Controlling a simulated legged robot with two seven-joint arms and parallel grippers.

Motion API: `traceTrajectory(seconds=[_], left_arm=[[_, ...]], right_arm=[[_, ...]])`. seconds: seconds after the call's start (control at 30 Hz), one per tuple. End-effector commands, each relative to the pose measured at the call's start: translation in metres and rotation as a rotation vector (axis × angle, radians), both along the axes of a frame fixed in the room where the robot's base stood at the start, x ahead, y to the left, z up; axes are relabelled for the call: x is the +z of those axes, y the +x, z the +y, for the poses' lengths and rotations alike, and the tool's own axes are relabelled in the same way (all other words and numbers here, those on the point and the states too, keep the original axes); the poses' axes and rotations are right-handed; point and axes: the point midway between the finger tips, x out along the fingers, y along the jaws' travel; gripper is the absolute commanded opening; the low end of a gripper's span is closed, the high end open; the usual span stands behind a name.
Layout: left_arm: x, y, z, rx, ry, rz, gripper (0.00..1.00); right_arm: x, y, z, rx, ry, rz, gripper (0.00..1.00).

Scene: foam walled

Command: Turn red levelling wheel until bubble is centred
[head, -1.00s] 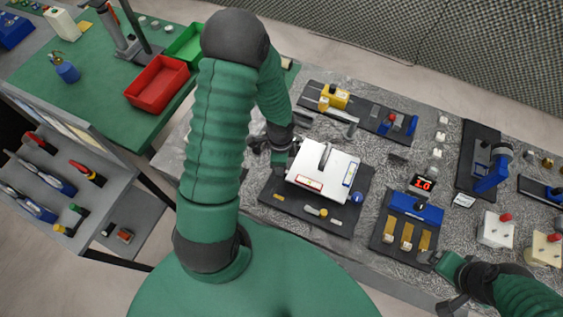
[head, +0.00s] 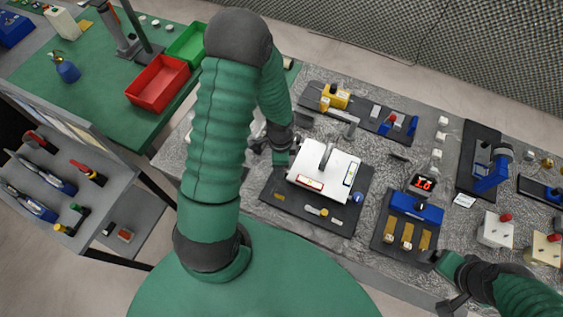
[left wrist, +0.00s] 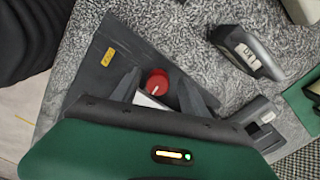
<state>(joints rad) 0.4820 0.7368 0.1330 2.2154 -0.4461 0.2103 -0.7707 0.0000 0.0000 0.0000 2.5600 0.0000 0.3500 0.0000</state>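A white tilting plate (head: 335,172) with a handle stands on a black base (head: 285,209). It carries a red-framed vial (head: 309,183) and a blue-framed vial (head: 352,176); their bubbles are too small to read. A blue wheel (head: 356,198) is at its front right corner. The red wheel (left wrist: 158,82) shows in the left wrist view between the fingers of my left gripper (left wrist: 160,92). The fingers are apart, with gaps beside the wheel. In the head view my left gripper (head: 281,152) is at the plate's left edge. My right gripper (head: 436,262) is near the blue unit; its fingers are unclear.
A blue unit with brass keys (head: 414,207) stands right of the plate, with a lit red display (head: 423,184) behind it. A black rail with yellow and blue parts (head: 360,108) lies behind. Red (head: 157,84) and green trays (head: 187,45) sit on the left table.

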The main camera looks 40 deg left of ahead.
Motion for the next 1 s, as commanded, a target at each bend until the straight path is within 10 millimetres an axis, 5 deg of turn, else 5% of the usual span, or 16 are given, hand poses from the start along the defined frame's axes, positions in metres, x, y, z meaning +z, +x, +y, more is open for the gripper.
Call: traceTrajectory(seconds=[0.37,0.8,1.0], left_arm=[[0.011,0.001,-0.001,-0.001,-0.002,-0.001,0.52],[0.132,0.001,0.002,0.002,0.001,-0.003,0.52],[0.162,0.002,0.002,0.000,-0.002,0.001,0.52]], right_arm=[[0.001,0.000,0.000,0.000,0.000,0.000,0.90],[0.015,0.000,0.000,0.000,0.000,0.000,0.90],[0.017,0.000,0.000,0.000,0.000,0.000,0.90]])
